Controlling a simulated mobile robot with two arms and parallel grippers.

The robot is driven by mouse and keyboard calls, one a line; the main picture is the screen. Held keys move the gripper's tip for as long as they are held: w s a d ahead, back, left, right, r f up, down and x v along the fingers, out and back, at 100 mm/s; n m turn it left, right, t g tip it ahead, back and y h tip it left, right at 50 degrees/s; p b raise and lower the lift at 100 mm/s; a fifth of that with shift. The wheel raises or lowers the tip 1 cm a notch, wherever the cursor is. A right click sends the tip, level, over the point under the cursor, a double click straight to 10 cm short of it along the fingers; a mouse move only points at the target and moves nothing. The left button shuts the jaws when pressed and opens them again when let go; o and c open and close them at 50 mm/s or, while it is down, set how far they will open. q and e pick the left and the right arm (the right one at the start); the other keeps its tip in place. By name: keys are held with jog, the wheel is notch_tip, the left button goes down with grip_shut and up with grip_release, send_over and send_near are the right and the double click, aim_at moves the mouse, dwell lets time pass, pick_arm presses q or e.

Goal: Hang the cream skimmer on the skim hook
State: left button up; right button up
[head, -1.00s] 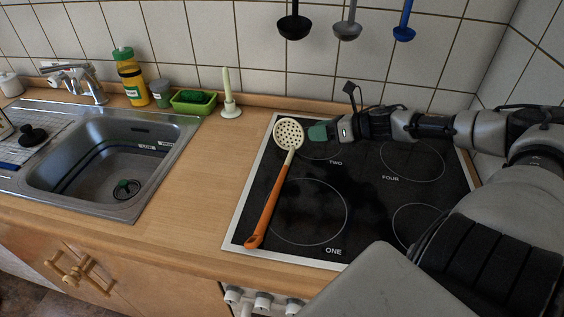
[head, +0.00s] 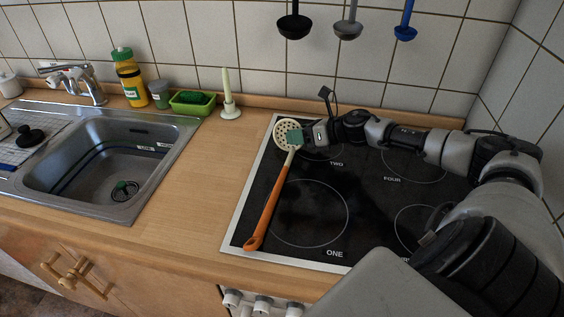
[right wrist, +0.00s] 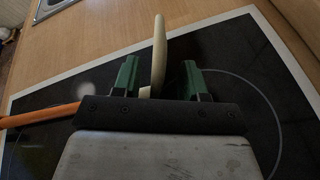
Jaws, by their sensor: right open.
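The cream skimmer (head: 284,130) lies on the black hob, its perforated round head towards the wall and its orange handle towards the front edge. My right gripper (head: 296,138) is at the skimmer's head end, with green fingertips. In the right wrist view, the right gripper (right wrist: 160,76) is open, and a cream part of the skimmer (right wrist: 158,50) stands between its two fingers with gaps beside it. The orange handle (right wrist: 45,115) runs off to the left there. The skim hook cannot be made out; the tops of the hanging utensils are cut off. My left gripper is not in view.
A black ladle (head: 294,27), a grey ladle (head: 347,29) and a blue ladle (head: 405,32) hang above the hob (head: 330,225). The counter between sink (head: 110,160) and hob is clear.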

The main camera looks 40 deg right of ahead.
jog(key=shift+w+a+f, duration=0.25)
jog(key=shift+w+a, duration=0.1)
jog(key=shift+w, duration=0.2)
grip_shut()
notch_tip(320, 180, up, 28)
jog(key=shift+p, duration=1)
